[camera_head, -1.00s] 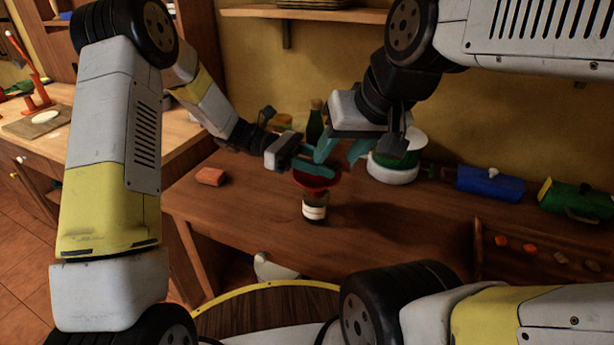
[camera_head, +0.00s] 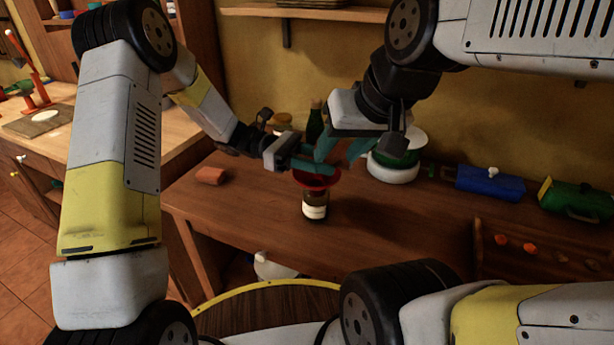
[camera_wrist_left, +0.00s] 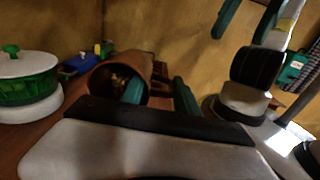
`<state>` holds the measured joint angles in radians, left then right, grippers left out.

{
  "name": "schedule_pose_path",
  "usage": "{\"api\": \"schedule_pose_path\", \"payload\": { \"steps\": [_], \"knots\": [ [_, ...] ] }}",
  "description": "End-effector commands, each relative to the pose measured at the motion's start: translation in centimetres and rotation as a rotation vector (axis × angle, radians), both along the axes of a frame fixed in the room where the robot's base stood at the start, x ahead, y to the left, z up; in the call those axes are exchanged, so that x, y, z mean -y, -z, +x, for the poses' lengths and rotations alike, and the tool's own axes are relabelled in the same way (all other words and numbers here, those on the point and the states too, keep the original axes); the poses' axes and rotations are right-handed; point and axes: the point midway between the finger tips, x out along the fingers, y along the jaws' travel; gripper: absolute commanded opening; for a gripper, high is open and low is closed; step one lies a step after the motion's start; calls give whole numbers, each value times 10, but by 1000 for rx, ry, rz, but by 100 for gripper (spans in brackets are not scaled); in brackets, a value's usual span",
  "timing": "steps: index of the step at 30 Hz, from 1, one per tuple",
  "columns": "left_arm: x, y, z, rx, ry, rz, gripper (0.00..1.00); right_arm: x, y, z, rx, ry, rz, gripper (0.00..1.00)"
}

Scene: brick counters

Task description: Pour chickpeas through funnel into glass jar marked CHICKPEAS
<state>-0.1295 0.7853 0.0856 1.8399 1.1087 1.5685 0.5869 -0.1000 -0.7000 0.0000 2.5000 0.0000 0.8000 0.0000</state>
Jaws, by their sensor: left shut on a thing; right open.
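The glass jar (camera_head: 315,207) with a white label stands upright on the counter; its lettering is too small to read. The red funnel (camera_head: 318,181) sits at its mouth. My left gripper (camera_head: 318,164) is shut, its fingers just over the funnel. In the left wrist view a reddish-brown vessel (camera_wrist_left: 103,75) with small lumps inside is at my left fingers (camera_wrist_left: 160,95), one finger in its mouth and one outside. I cannot tell whether this vessel is the funnel. My right gripper (camera_head: 343,150) is open and empty, close above and behind the funnel.
A terracotta-coloured piece (camera_head: 210,175) lies on the counter's left. A green and white pot (camera_head: 395,170) and a dark bottle (camera_head: 315,122) stand behind. Blue (camera_head: 490,183) and green (camera_head: 578,200) canisters and a wooden rack (camera_head: 530,262) are on the right. The counter (camera_head: 400,230) before the rack is clear.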

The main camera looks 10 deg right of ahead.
Motion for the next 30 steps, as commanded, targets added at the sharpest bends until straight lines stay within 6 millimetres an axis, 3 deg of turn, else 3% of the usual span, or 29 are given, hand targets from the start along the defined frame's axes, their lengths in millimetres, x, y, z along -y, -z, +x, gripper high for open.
{"api": "schedule_pose_path", "payload": {
  "steps": [30],
  "knots": [
    [-2, -3, 1, -38, 1, -57, 0, 0, 0, 0, 0, 0, 0, 45]
  ]
}}
